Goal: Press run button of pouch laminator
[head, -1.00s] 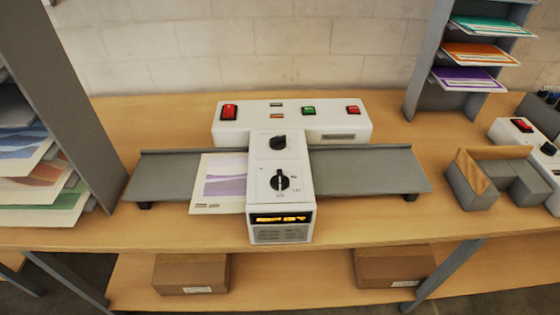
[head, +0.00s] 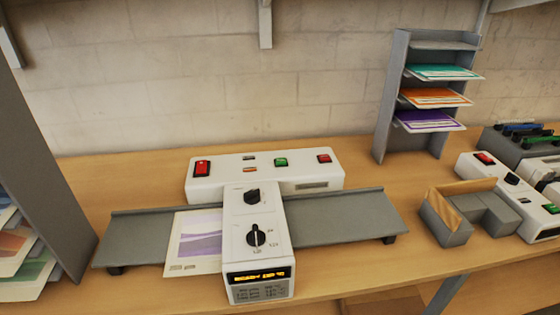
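The white pouch laminator (head: 237,205) stands on the wooden table in the head view. On its rear housing are a large red switch (head: 202,168) at the left, a green button (head: 281,162) right of the middle and a red button (head: 324,158) at the right. Two black knobs and a lit amber display (head: 259,276) are on its front arm. A sheet with purple bands (head: 196,242) lies on the left grey feed tray (head: 135,237), its right edge against the machine. No label naming the run button is readable. Neither of my grippers is in view.
A grey sorter (head: 394,95) with teal, orange and purple stacks stands behind at the right. A grey open box (head: 447,221) and another white device (head: 489,168) are at the right. Another paper rack (head: 55,170) is at the left. The right feed tray (head: 335,217) is empty.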

